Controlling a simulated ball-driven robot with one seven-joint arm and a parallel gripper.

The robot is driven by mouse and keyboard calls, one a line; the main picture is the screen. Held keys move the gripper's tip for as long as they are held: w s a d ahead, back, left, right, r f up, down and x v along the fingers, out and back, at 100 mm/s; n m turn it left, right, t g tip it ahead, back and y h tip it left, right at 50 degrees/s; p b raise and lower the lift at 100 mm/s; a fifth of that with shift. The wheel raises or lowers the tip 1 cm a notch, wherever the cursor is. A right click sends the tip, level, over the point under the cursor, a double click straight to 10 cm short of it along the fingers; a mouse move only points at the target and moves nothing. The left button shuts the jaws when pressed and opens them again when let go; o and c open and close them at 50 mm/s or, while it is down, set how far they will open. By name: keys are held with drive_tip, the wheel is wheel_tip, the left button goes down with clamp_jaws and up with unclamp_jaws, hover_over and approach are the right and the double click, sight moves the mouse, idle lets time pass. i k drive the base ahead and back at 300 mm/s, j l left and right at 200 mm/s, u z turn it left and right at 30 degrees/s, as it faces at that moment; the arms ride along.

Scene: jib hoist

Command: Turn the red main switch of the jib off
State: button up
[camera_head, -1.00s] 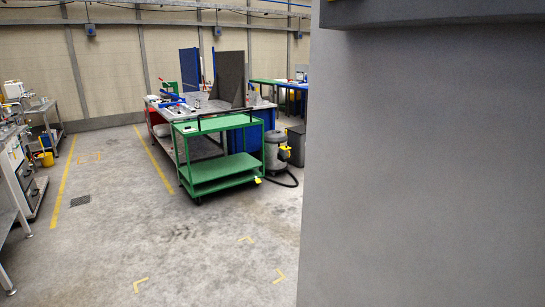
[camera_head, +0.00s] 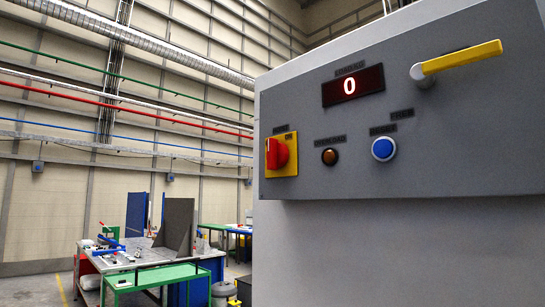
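The red main switch (camera_head: 277,153) is a rotary knob on a yellow square plate (camera_head: 289,176), at the left end of a grey control panel (camera_head: 440,150). The word "ON" seems to stand at the plate's upper right; the other labels are too small to read surely. The knob's grip looks about upright, but I cannot tell its exact setting. A red display (camera_head: 352,86) on the panel shows 0. My gripper is not in view.
The panel also carries a dark amber lamp (camera_head: 330,156), a blue button (camera_head: 383,149) and a yellow lever (camera_head: 460,58). A green trolley (camera_head: 160,277) and a workbench (camera_head: 150,256) stand at the lower left, well behind the panel.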

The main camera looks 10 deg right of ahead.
sight(277, 153)
drive_tip(key=i+u, duration=0.2)
drive_tip(key=i, duration=0.95)
